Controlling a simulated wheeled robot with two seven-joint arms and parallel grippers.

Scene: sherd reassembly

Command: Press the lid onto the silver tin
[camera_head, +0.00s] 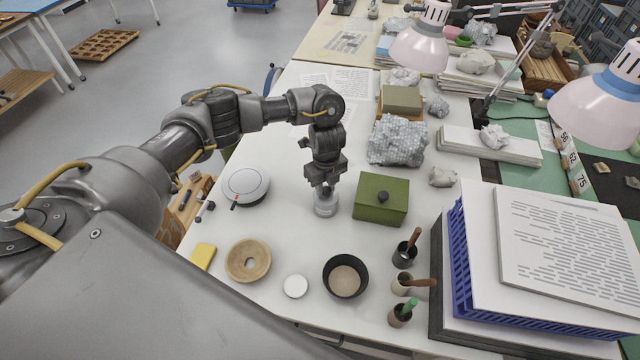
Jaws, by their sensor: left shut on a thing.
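The silver tin (325,209) is a small grey cylinder standing on the white table, left of the green box. My left gripper (325,187) points straight down over it, shut on a small part at its top that looks like the lid. The fingers and the small scale hide the lid's edge, so I cannot tell whether it is seated flush. My right gripper is not in view.
A blue crate (456,250) with papers stands right.

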